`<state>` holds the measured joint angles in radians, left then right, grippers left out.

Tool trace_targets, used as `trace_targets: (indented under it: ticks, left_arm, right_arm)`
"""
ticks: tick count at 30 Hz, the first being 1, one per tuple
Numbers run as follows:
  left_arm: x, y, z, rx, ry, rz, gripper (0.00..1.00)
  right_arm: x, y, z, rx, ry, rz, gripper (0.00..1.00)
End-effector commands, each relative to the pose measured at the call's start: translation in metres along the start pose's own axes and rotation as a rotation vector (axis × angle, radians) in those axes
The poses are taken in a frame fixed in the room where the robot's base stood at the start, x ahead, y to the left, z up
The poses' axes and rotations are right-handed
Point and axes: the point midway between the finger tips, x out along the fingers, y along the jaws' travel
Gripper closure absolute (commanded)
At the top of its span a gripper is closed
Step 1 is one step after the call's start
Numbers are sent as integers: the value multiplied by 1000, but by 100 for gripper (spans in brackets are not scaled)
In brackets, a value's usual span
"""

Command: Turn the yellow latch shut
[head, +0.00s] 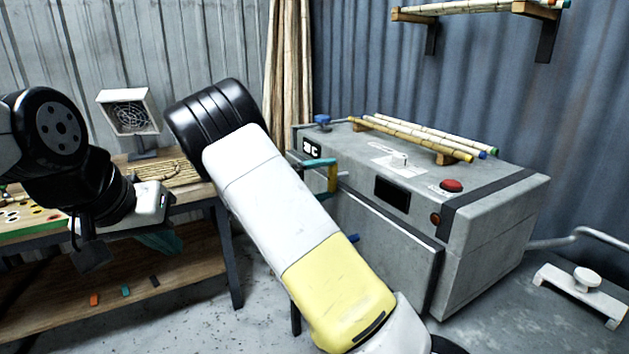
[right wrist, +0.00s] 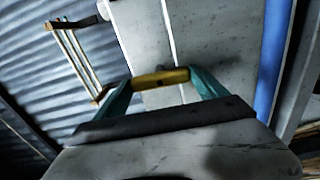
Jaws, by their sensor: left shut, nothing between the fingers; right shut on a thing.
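The yellow latch (head: 332,181) is at the left end of the grey machine (head: 490,215), close to its front door panel (head: 385,240). In the right wrist view the latch (right wrist: 160,77) is a short yellow bar lying across between two teal fingers. My right gripper (head: 325,170) is shut on it, and my white and yellow forearm hides part of the machine's left side. My left gripper (head: 163,241) is shut and empty, low beside the workbench, partly hidden by its white housing. How far the latch is turned cannot be told.
Bamboo poles (head: 415,138) lie on top of the machine, near a red button (head: 452,185). A wooden workbench (head: 170,278) stands at left with a small fan (head: 129,112). A metal rail (head: 575,240) and white fixture (head: 580,292) are at right. Some floor shows below.

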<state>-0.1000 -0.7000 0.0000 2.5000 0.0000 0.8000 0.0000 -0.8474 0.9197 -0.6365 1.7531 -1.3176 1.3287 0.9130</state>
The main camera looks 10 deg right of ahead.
Motion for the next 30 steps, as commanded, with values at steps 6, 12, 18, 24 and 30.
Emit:
trace_targets:
  ticks: [6,12,18,24,30]
  left_arm:
    - [0,0,0,0,0,0,100]
    - [0,0,0,0,0,0,100]
    - [0,0,0,0,0,0,100]
    - [0,0,0,0,0,0,100]
    - [0,0,0,0,0,0,100]
  right_arm:
    - [-1,-1,-1,-39,3,-2,59]
    - [-1,-1,-1,-46,3,-2,59]
    - [-1,-1,-1,-45,3,-3,59]
    - [-1,-1,0,-44,2,-2,0]
    - [-4,0,-1,-44,2,-1,0]
